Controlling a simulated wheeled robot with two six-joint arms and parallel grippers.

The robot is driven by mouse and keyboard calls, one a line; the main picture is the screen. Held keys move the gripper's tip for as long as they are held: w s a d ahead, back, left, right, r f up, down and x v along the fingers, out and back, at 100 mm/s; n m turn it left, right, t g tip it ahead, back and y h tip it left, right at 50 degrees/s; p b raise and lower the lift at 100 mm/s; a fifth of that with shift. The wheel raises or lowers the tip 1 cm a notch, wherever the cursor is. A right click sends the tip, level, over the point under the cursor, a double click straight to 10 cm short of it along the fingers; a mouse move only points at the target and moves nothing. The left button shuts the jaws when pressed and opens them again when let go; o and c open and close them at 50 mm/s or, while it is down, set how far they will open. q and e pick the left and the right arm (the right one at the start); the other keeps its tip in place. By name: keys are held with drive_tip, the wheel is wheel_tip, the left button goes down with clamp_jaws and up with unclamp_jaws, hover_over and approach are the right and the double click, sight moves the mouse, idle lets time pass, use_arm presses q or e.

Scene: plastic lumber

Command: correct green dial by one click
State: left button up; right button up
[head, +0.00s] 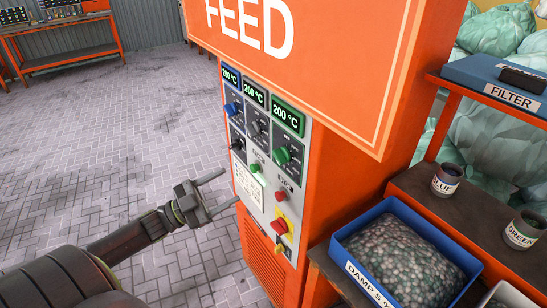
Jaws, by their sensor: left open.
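The green dial (283,155) sits on the grey control panel of the orange FEED machine, in the right column under a green-framed display (287,117) reading 200 °C. Its pointer setting is too small to read. My left gripper (229,187) is open and empty, with its two fingers pointing right toward the panel. In the picture it is to the left of and below the green dial, apart from it. My right gripper is not in view.
A blue dial (233,108) and a dark dial (257,127) sit left of the green one, also under 200 °C displays. Below are a red button (281,195) and a red-yellow switch (280,226). A blue bin (343,236) of pellets stands right. Paved floor at left is open.

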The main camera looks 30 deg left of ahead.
sight(281, 156)
use_arm(q)
drive_tip(key=p+x, duration=0.4)
drive_tip(key=x, duration=1)
drive_tip(key=shift+w, duration=0.2)
drive_tip(key=shift+c, duration=0.8)
drive_tip(key=c, duration=0.8)
drive_tip(key=shift+c, duration=0.2)
drive_tip(key=shift+m, duration=0.3)
